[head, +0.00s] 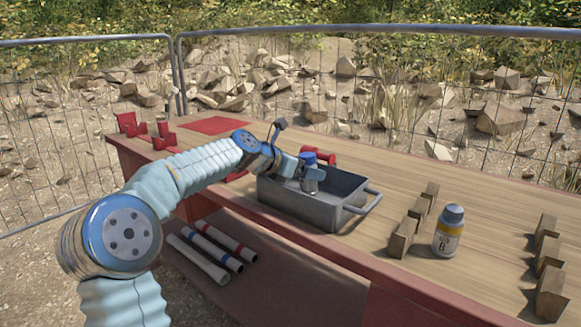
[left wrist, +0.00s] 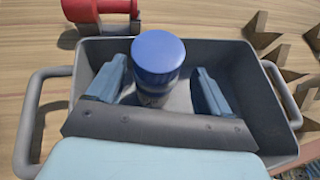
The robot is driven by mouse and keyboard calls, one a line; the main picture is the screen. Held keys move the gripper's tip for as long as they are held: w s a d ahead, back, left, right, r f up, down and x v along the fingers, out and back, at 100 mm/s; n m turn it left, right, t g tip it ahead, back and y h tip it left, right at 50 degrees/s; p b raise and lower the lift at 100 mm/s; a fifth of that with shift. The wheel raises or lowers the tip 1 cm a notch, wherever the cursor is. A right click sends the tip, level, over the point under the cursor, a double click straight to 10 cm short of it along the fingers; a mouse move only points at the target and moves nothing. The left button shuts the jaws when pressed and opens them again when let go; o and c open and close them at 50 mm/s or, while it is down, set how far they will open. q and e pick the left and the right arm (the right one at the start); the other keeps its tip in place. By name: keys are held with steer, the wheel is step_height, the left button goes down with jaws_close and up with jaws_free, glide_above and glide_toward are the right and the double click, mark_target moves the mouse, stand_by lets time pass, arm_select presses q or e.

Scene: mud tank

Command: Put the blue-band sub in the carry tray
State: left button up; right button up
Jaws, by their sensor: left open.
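The blue-capped sub (head: 309,158) stands upright inside the grey carry tray (head: 300,209). Its cap (left wrist: 158,52) also shows in the left wrist view, with a darker blue band partly visible below it. My left gripper (head: 311,174) reaches into the tray from the left. In the left wrist view its open fingers (left wrist: 160,80) are on either side of the sub, with gaps between. The lower part of the sub is hidden, so its contact with the tray floor cannot be seen. My right gripper is not in view.
Red fixtures (head: 130,124) and a red mat (head: 214,125) are at the far left. Banded tubes (head: 212,247) lie below the tabletop.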

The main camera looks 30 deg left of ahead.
arm_select(q)
steer(key=b+v, duration=0.1)
steer(key=v, duration=0.9)
steer(key=shift+b, duration=0.3)
steer(key=shift+s, duration=0.1)
